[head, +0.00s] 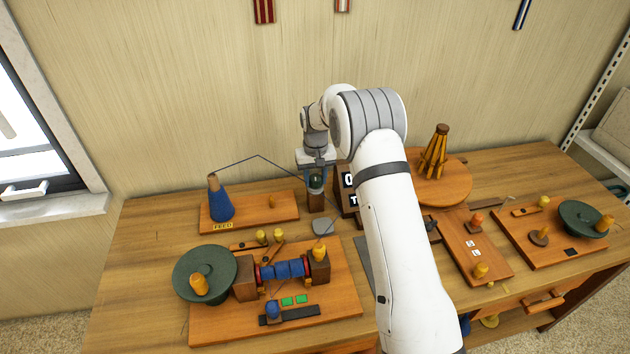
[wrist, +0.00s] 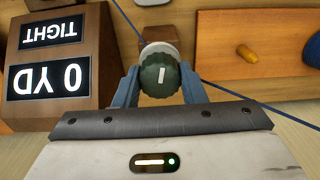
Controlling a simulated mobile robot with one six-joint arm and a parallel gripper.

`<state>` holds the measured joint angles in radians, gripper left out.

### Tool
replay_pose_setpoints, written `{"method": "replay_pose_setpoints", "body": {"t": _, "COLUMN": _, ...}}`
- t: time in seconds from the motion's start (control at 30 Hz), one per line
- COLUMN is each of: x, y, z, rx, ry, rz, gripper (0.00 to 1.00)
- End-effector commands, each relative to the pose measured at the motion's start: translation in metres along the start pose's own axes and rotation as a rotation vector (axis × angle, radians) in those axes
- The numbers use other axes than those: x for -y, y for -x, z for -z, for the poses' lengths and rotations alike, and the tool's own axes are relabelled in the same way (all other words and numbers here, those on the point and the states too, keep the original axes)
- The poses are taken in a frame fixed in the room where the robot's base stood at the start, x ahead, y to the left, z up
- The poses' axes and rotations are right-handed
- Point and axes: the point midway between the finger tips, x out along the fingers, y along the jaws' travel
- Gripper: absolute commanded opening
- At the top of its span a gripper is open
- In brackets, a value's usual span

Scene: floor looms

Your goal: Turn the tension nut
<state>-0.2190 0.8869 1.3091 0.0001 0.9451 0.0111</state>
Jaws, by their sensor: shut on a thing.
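The tension nut (wrist: 160,72) is a dark green ribbed knob with a white line mark on its face, in the middle of the wrist view. The line stands close to upright, slightly tilted. My gripper (wrist: 159,84) has its two blue-grey fingers on either side of the nut, shut on it. A pale disc and a wooden post (wrist: 158,33) show behind the nut. In the head view the nut (head: 316,182) is small and partly covered by my gripper (head: 316,173). A blue thread (wrist: 262,103) runs past the nut on both sides.
A wooden display block (wrist: 62,55) beside the nut reads "0 YD" and "TIGHT", upside down in the wrist view. A blue thread cone (head: 220,205) stands on the FEED board at left. The winder board (head: 345,300) lies in front. Other boards with cranks fill the right.

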Motion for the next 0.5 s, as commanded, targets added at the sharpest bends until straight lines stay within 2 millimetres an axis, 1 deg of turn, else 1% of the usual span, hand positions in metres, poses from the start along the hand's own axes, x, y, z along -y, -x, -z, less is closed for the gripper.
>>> {"method": "replay_pose_setpoints", "body": {"t": 0.23, "x": 0.0002, "y": -0.0005, "z": -0.0005, "rx": 0.002, "ry": 0.041, "rz": 0.0, "gripper": 0.14}}
{"method": "replay_pose_setpoints", "body": {"t": 0.5, "x": 0.0003, "y": -0.0003, "z": -0.0006, "rx": 0.002, "ry": 0.044, "rz": 0.0, "gripper": 0.14}}
